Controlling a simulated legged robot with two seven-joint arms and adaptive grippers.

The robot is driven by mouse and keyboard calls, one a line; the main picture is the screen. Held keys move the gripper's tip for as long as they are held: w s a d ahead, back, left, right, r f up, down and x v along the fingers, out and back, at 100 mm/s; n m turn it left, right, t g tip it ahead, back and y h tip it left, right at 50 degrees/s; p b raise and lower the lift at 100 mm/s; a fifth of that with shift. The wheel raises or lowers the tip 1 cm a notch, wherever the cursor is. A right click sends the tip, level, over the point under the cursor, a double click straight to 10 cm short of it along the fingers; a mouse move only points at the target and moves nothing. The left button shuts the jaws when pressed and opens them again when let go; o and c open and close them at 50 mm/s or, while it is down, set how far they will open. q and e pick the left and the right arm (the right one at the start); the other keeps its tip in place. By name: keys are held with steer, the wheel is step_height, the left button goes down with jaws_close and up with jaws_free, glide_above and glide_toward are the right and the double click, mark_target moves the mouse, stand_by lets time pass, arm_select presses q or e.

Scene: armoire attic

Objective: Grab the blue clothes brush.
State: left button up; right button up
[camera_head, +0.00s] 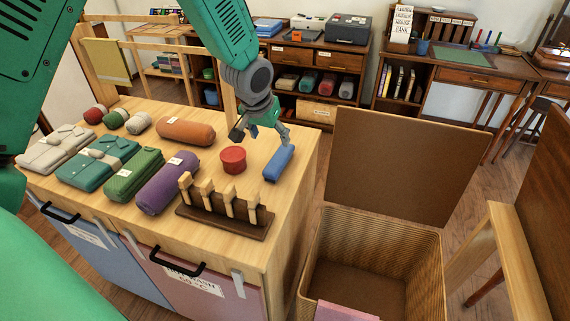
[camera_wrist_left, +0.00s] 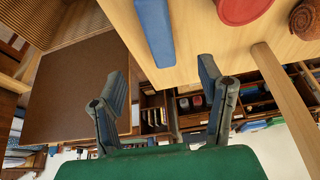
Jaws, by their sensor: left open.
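The blue clothes brush (camera_head: 278,163) looks like a long blue block. It lies on the wooden cabinet top near the right edge, beside a round red tin (camera_head: 233,159). My left gripper (camera_head: 262,135) is open and empty, just behind and above the brush. In the left wrist view the brush (camera_wrist_left: 155,30) shows at the top, beyond the gap between the spread fingers (camera_wrist_left: 160,84), and part of it is cut off. The gripper appears apart from it. My right gripper is not in view.
A wooden peg rack (camera_head: 222,222) stands in front of the tin. Rolled and folded clothes, including a purple roll (camera_head: 167,183), fill the left of the cabinet top (camera_head: 290,195). An open wicker hamper (camera_head: 432,265) with its lid (camera_head: 400,165) raised stands to the right.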

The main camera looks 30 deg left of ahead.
mark_target(279, 157)
arm_select(q)
steer(key=x, duration=0.8)
steer(key=shift+s+a, duration=0.1)
steer(key=shift+a, duration=0.15)
steer(key=x, duration=0.5)
steer(key=shift+w+d+r+b, duration=0.1)
steer(key=shift+w+d+b, duration=0.2)
steer(key=shift+w, duration=0.1)
steer(key=shift+r, duration=0.1)
steer(key=c, duration=1.3)
